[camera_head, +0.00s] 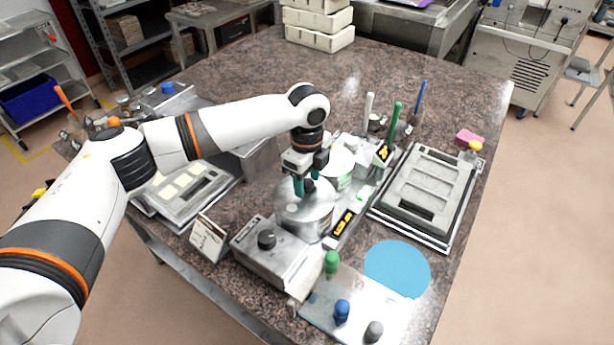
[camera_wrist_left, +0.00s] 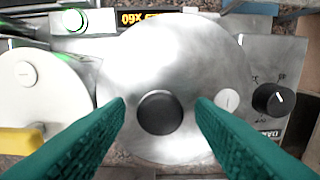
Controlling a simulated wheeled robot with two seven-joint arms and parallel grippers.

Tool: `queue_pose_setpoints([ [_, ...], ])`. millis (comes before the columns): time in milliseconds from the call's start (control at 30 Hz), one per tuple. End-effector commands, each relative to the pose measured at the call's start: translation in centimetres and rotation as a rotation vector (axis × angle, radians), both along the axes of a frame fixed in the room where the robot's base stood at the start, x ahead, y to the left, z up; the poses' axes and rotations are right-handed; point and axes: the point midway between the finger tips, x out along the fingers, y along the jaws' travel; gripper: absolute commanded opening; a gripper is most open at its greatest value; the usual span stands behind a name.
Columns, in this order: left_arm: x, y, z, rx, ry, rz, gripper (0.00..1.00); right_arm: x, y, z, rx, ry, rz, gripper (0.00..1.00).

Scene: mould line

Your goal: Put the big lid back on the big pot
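The big pot (camera_head: 306,222) is a silver metal vessel on the bench, just behind a grey box with a black knob. The big lid (camera_wrist_left: 185,65) is a shiny metal disc with a round black knob (camera_wrist_left: 160,112). In the head view the lid (camera_head: 289,195) appears to lie on top of the pot; whether it is fully seated I cannot tell. My left gripper (camera_head: 308,186) points down over the lid. Its teal fingers (camera_wrist_left: 162,108) are open on either side of the knob, with a gap on both sides. My right gripper is not in view.
A white tub (camera_head: 341,168) stands close behind the pot. A scale with a lit display (camera_head: 344,222) is right of it. A grey mould tray (camera_head: 428,190) lies further right. A blue round mat (camera_head: 397,268) is bare.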

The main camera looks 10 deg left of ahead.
Motion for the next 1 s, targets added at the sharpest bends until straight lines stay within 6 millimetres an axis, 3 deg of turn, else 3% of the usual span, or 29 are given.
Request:
queue_pose_setpoints([
  [400, 0.0, 0.0, 1.0, -0.001, -0.002, 0.000, 0.50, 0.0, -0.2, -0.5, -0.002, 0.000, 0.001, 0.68],
  [800, 0.1, 0.0, 9.2, -0.002, -0.004, 0.001, 0.50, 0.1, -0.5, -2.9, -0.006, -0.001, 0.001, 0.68],
  [1000, 0.0, 0.0, 11.8, 0.000, -0.001, 0.001, 0.50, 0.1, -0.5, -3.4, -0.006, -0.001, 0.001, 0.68],
])
